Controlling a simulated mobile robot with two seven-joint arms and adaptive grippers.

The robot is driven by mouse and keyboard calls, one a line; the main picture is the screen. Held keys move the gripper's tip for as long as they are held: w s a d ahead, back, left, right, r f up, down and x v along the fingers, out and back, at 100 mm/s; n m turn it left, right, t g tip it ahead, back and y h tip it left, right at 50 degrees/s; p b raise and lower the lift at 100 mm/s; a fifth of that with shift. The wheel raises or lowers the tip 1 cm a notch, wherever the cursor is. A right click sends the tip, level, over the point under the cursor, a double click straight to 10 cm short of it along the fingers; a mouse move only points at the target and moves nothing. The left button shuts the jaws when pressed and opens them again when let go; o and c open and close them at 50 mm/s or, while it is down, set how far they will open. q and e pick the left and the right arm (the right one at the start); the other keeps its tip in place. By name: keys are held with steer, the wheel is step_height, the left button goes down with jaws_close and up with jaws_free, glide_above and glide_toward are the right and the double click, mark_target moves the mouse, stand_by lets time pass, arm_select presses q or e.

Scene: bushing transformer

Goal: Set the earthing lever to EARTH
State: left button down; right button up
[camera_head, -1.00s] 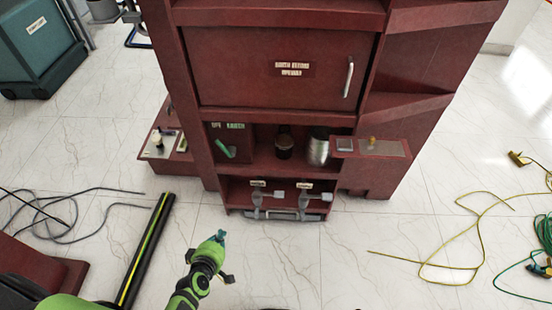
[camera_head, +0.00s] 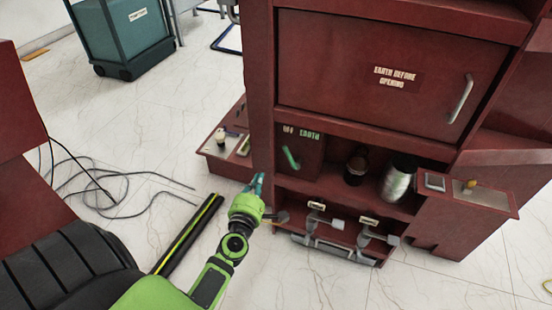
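The earthing lever (camera_head: 291,157) is a short green handle on a dark red panel in the left bay of the cabinet. It tilts up and left, toward the OFF marking (camera_head: 288,129). The EARTH marking (camera_head: 309,135) is to the right of OFF. My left gripper (camera_head: 256,183), with teal fingertips, is in front of the cabinet's left edge, left of and below the lever in the picture and apart from it. Whether its fingers are open is too small to tell. My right gripper is out of view.
The cabinet door (camera_head: 390,85) reads "EARTH BEFORE OPENING". A dark jar (camera_head: 356,168) and a silver cylinder (camera_head: 397,180) stand right of the lever. Below are grey switch handles (camera_head: 338,222). A side shelf (camera_head: 222,150) juts out left. A black-yellow bar (camera_head: 188,235) lies on the floor.

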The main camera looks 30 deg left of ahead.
arm_select(q)
steer(key=x, duration=0.3)
steer(key=d+x, duration=0.1)
steer(key=x, duration=0.2)
steer(key=r+x, duration=0.1)
steer(key=x, duration=0.2)
steer(key=shift+w+d, duration=0.35)
steer(key=shift+w, duration=0.15)
steer(key=shift+d+r, duration=0.25)
steer(key=shift+d, duration=0.6)
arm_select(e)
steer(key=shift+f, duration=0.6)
arm_select(q)
steer(key=shift+r+m+p, duration=0.15)
steer(key=shift+m+p, duration=0.15)
steer(key=shift+d+r, duration=0.1)
steer(key=shift+d, duration=0.05)
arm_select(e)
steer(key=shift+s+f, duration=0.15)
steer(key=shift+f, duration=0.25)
arm_select(q)
steer(key=shift+m, duration=0.3)
